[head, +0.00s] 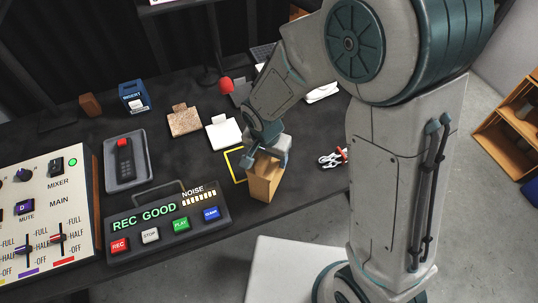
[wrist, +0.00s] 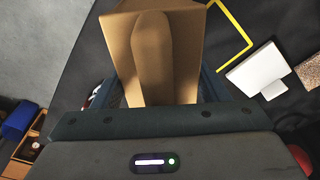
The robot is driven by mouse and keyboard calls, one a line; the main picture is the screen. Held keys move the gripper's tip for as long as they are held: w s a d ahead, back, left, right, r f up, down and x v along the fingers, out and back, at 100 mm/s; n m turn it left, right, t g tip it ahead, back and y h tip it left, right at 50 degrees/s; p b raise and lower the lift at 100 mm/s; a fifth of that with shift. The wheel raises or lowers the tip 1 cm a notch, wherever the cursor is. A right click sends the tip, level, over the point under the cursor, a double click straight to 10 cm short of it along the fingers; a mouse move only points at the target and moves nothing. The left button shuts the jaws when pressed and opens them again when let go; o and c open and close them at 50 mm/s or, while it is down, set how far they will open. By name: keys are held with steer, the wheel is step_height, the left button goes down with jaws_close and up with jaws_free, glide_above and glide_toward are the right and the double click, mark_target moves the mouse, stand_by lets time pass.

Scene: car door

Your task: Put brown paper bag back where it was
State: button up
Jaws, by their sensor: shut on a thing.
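The brown paper bag (head: 263,179) is upright at the right part of the dark table, close to its front edge. My gripper (head: 266,150) is over its top and shut on it. In the wrist view the bag (wrist: 155,50) fills the space between the fingers. A yellow square outline (head: 237,178) is marked on the table just left of the bag in the head view; it also shows in the wrist view (wrist: 247,42). The bag hides part of the outline. I cannot tell whether the bag touches the table.
A white card on a stand (head: 224,133) and a brown speckled one (head: 184,120) stand behind the outline. The recorder panel (head: 168,222) lies to the left. Pliers (head: 331,159) lie to the right of the bag. A red lamp (head: 226,85) stands at the back.

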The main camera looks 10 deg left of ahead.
steer(key=shift+f, duration=0.25)
steer(key=shift+f, duration=0.15)
steer(key=o, duration=1.2)
steer(key=r, duration=0.4)
steer(key=s+r, duration=0.1)
steer(key=r, duration=0.7)
steer(key=shift+s+a+r, duration=0.15)
steer(key=shift+s, duration=0.05)
steer(key=s+d+r+n, duration=0.1)
steer(key=s+d+r, duration=0.1)
steer(key=d, duration=0.5)
steer(key=s+d+r+t, duration=0.1)
steer(key=s+d+r, duration=0.1)
steer(key=d, duration=0.6)
steer(key=s+d+r+n, duration=0.1)
steer(key=s+d+r, duration=0.1)
steer(key=d, duration=0.6)
steer(key=shift+s+r+n+t, duration=0.3)
steer(key=shift+s+r, duration=0.1)
